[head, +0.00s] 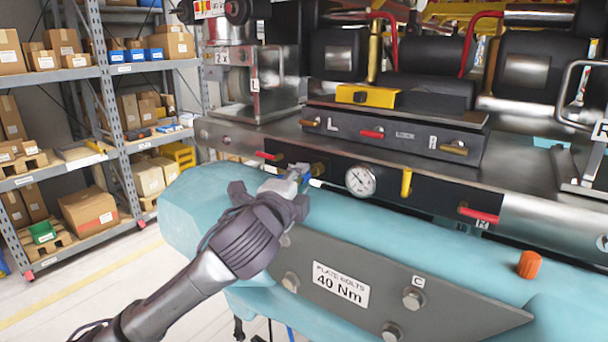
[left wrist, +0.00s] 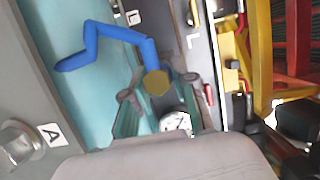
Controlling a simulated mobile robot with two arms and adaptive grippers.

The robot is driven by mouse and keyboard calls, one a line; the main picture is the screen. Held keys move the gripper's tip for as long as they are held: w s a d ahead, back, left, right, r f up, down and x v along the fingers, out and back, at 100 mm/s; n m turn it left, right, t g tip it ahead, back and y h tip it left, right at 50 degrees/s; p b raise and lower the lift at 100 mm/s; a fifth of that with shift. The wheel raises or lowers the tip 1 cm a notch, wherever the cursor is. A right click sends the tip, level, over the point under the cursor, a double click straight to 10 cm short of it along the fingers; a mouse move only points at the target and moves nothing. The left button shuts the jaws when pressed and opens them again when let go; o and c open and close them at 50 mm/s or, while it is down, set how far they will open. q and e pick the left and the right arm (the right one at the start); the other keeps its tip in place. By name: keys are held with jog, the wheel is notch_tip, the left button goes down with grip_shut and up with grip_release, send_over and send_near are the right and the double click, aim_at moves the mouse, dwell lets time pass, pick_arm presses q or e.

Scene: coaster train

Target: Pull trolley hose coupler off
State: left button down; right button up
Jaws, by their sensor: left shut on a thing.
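The trolley hose shows as a bent blue hose (left wrist: 118,36) in the left wrist view. It ends in a brass-coloured coupler (left wrist: 156,83). My left gripper (left wrist: 159,88) is shut on this coupler, with one finger on either side of it. In the head view my left gripper (head: 286,186) is at the front panel (head: 329,170), left of the round gauge. Only a little blue hose (head: 305,183) shows there, and the gripper hides most of the coupler. I cannot tell whether the coupler is still seated on a fitting. My right gripper is not in view.
The round gauge (head: 360,181) is close right of the gripper. Red handles (head: 478,214) and a yellow lever (head: 406,183) stick out of the panel. A teal body with a grey bolted plate (head: 392,290) lies below. An orange cap (head: 529,264) stands at right.

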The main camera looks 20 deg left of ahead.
pick_arm(q)
jog(key=shift+s+a, duration=0.1)
jog(key=shift+s, duration=0.2)
dwell(0.4)
jog(key=shift+s+a+p, duration=0.15)
jog(key=shift+s+a, duration=0.15)
jog(key=shift+s, duration=0.55)
jog(key=shift+s+a+p, duration=0.1)
jog(key=shift+s+a, duration=0.25)
jog(key=shift+s, duration=0.55)
jog(key=shift+s+a+p, duration=0.15)
jog(key=shift+s+a, duration=0.15)
jog(key=shift+s, duration=0.55)
